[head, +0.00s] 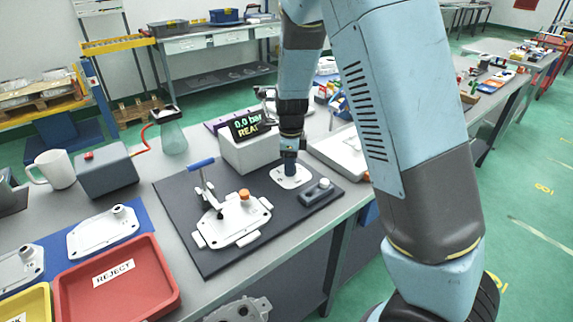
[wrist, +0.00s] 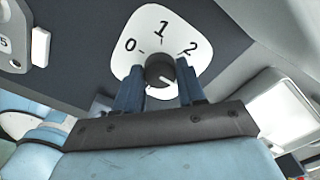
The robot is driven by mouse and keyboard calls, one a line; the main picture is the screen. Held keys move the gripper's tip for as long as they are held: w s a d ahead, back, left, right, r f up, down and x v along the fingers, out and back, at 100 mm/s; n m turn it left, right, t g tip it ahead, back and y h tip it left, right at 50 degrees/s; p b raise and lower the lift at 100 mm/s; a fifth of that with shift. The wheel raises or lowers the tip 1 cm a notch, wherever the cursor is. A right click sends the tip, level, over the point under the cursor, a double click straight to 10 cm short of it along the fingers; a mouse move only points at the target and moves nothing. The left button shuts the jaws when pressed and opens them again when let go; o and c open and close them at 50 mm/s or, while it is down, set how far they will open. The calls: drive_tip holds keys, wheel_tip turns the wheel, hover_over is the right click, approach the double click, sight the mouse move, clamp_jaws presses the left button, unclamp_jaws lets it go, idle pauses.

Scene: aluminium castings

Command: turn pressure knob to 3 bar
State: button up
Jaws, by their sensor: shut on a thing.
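The pressure knob (wrist: 159,68) is a dark round knob on a white dial plate (wrist: 150,22) marked 0, 1 and 2 in the wrist view; no 3 shows there. A pale line on the knob is small, and its reading is unclear. My gripper (wrist: 159,80) is shut on the knob, one blue finger on each side. In the head view my gripper (head: 290,168) points down at the white dial plate (head: 291,180) and hides the knob. The display box (head: 249,152) behind it shows green "0.0 bar" and a partly hidden word starting "REA".
On the dark mat (head: 200,262), a white casting (head: 232,222) with an orange cap sits by a blue-handled toggle clamp (head: 203,180). A small grey switch box (head: 318,193) lies right of the dial. A red REJECT tray (head: 160,285) stands front left.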

drive_tip(key=shift+s+f, duration=0.15)
drive_tip(key=shift+s, duration=0.1)
drive_tip(key=o, duration=1.1)
drive_tip(key=shift+w, duration=0.1)
drive_tip(key=shift+c, duration=0.2)
drive_tip(key=shift+r, duration=0.2)
wheel_tip(320, 180, up, 14)
drive_tip(key=shift+f, duration=0.25)
drive_tip(key=shift+w, duration=0.1)
